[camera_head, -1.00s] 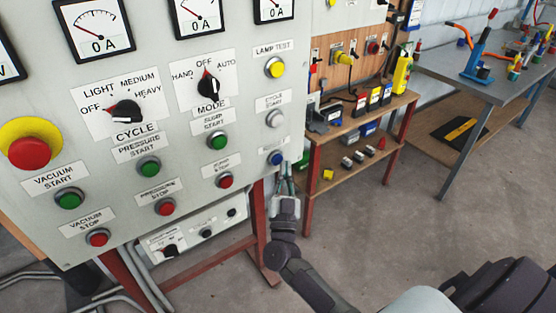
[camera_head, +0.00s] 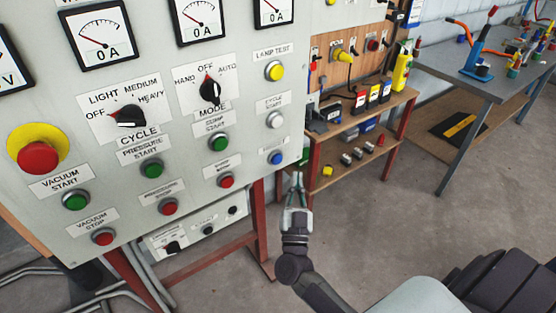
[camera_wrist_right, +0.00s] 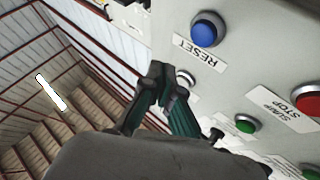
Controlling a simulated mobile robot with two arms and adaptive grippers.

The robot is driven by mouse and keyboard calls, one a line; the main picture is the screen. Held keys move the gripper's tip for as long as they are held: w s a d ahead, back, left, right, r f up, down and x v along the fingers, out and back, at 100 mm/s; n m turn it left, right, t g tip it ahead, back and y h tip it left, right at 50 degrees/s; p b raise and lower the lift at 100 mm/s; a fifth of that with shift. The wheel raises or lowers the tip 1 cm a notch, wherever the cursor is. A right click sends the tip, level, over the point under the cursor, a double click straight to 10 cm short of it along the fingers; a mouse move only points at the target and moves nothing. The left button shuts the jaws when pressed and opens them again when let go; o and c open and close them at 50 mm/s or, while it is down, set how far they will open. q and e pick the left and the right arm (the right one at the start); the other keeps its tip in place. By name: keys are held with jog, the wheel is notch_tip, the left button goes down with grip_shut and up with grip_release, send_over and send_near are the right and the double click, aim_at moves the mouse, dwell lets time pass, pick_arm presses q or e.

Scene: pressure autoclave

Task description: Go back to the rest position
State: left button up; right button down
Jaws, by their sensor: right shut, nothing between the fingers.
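My right gripper (camera_head: 298,178) is shut and empty. It stands just right of the lower right edge of the grey control panel (camera_head: 245,100), below and right of the blue button (camera_head: 276,157). A gap shows between it and that button. In the right wrist view the closed fingers (camera_wrist_right: 165,78) have dark tips and green inner links. The blue button, labelled RESET, is also there (camera_wrist_right: 207,30), above and right of the fingertips. My left gripper is in neither view.
A wooden shelf unit (camera_head: 360,113) with red legs and several devices stands behind, right of the panel. A grey workbench (camera_head: 455,75) with tools is farther right. Red panel legs (camera_head: 260,225) and pipes stand below the panel. Open floor (camera_head: 390,230) lies right of my forearm.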

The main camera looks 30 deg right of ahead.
dwell(0.3)
jog(key=a+f+n+g+y, duration=0.1)
jog(key=a+f+n+y, duration=0.3)
jog(key=f, duration=0.5)
jog(key=a+f+n+y, duration=0.25)
jog(key=f+y, duration=0.35)
jog(key=f, duration=0.3)
jog(key=s+a+f+n+g+y, duration=0.2)
jog(key=s+f+g, duration=0.15)
jog(key=f, duration=0.45)
jog(key=s+a+f+n+g+y, duration=0.1)
jog(key=s+f+n+g, duration=0.1)
jog(key=s+f, duration=0.5)
jog(key=s+a+f+g, duration=0.1)
jog(key=s+f+g, duration=0.5)
jog(key=s+f, duration=0.7)
jog(key=s+d+f+g, duration=0.1)
jog(key=s+f+g, duration=0.2)
jog(key=s, duration=0.6)
jog(key=s+d+f+n+g, duration=0.1)
jog(key=s+f+g, duration=0.2)
jog(key=s, duration=0.6)
notch_tip(320, 180, down, 2)
jog(key=shift+s+f, duration=0.1)
jog(key=shift+s, duration=0.3)
